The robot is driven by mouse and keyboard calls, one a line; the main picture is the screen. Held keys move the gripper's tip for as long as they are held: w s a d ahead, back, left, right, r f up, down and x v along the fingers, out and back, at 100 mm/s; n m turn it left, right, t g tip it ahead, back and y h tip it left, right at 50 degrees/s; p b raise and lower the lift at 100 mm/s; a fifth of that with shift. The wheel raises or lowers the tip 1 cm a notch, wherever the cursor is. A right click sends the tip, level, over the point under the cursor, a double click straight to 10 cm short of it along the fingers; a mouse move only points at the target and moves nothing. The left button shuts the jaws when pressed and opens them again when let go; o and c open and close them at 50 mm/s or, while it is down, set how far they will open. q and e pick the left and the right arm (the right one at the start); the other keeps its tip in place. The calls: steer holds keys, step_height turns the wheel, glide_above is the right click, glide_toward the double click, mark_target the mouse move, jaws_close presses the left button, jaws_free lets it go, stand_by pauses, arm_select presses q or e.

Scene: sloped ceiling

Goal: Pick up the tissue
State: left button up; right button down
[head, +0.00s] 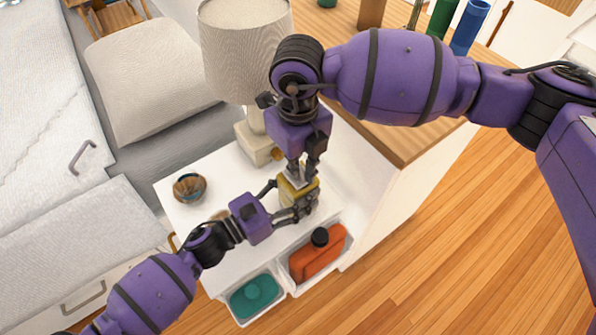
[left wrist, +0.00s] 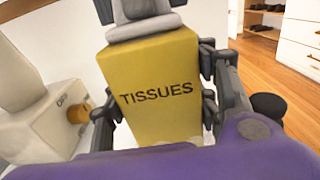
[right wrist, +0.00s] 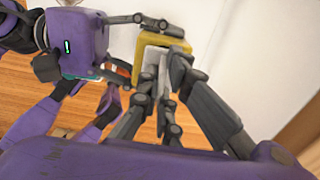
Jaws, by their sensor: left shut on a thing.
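A yellow tissue box (head: 290,191) stands on the white bedside table. "TISSUES" is printed on its side in the left wrist view (left wrist: 158,112). A pale tissue (left wrist: 148,28) sticks out of its top. My left gripper (head: 297,207) is shut on the box, with fingers on both sides of it. My right gripper (head: 305,170) points down from above, its fingers apart around the tissue. In the right wrist view, the tissue (right wrist: 160,70) shows between these fingers, above the yellow box (right wrist: 158,42). The fingers partly hide the tissue's lower part.
A lamp (head: 238,45) stands behind the box and a bowl (head: 189,187) to its left. Open bins in front hold an orange bottle (head: 318,255) and a teal container (head: 254,296). A wooden-topped cabinet (head: 400,140) is to the right, a bed (head: 45,150) to the left.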

steer(key=shift+r, duration=0.15)
step_height(320, 180, up, 10)
steer(key=shift+f, duration=0.1)
stand_by(0.5)
arm_select(q)
steer(key=o, duration=1.3)
steer(key=v, duration=1.2)
